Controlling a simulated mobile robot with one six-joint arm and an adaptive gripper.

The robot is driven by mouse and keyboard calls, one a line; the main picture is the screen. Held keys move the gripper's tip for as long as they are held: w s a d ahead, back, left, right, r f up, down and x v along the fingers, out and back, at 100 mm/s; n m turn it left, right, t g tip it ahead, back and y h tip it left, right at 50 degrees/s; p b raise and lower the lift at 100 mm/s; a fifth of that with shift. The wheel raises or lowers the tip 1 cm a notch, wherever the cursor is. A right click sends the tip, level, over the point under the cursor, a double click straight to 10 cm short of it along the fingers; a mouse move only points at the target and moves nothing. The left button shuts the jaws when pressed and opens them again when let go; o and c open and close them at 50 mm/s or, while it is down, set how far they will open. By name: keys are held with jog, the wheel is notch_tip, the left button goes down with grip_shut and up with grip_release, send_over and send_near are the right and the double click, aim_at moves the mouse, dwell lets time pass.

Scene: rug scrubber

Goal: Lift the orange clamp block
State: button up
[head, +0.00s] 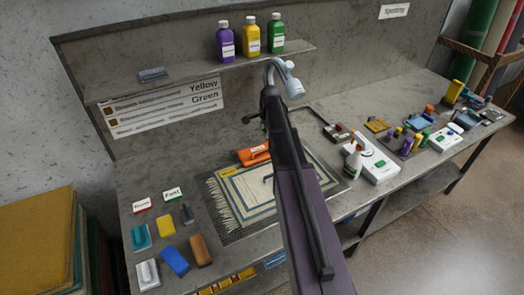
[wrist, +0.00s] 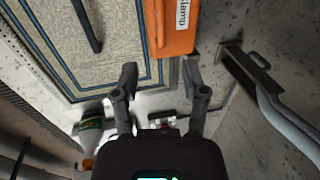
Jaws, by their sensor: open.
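The orange clamp block (head: 253,154) lies on the bench at the rug sample's back edge in the head view, partly hidden by my arm. In the wrist view the orange clamp block (wrist: 170,28), with a white label, shows at the top and is cut off by the frame. My gripper (wrist: 160,74) is open and empty. Its two fingertips appear just below the block's near end in that picture, with a gap between them and it. The height of the fingers over the block is hard to tell. In the head view my arm hides the fingers.
The fringed rug (head: 228,190) lies under my arm, with a dark handle (wrist: 87,25) over it. A spray bottle (head: 353,163) and white device (head: 376,163) stand to the right. A tap (head: 287,75) rises behind. A shelf (head: 200,72) with bottles overhangs the back. Sponges (head: 174,260) lie front left.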

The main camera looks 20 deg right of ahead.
aim_at(262, 150)
jog(key=shift+b+x, duration=6)
jog(key=shift+x, duration=0.35)
grip_shut()
